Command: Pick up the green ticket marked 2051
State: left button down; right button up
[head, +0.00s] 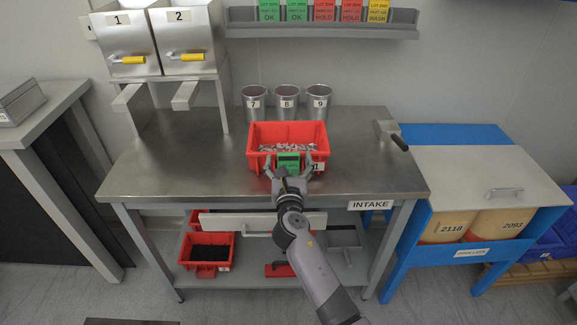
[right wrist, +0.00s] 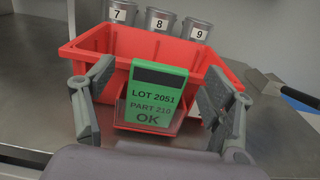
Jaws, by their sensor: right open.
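The green ticket (right wrist: 150,98) reads LOT 2051, PART 210, OK in the right wrist view. It stands upright at the front of the red bin (right wrist: 108,40). In the head view the ticket (head: 289,162) shows at the front wall of the same red bin (head: 289,134) on the steel table. My right gripper (head: 289,170) is at the bin's front. In the right wrist view its fingers (right wrist: 158,105) are spread wide, one on each side of the ticket, with gaps between. The ticket's lower edge is near a red holder on the bin. My left gripper is not in view.
Three steel cups (head: 286,101) marked 7, 8 and 9 stand behind the bin. Two hoppers (head: 158,38) stand at the left. A clamp-like tool with a handle (head: 391,134) is at the table's right. Other coloured tickets (head: 323,11) sit on the wall shelf. The steel tabletop (head: 205,165) beside the bin is clear.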

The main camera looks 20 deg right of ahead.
jog(key=shift+x, duration=0.85)
jog(key=shift+s, duration=0.1)
jog(key=shift+c, duration=0.3)
jog(key=c, duration=1)
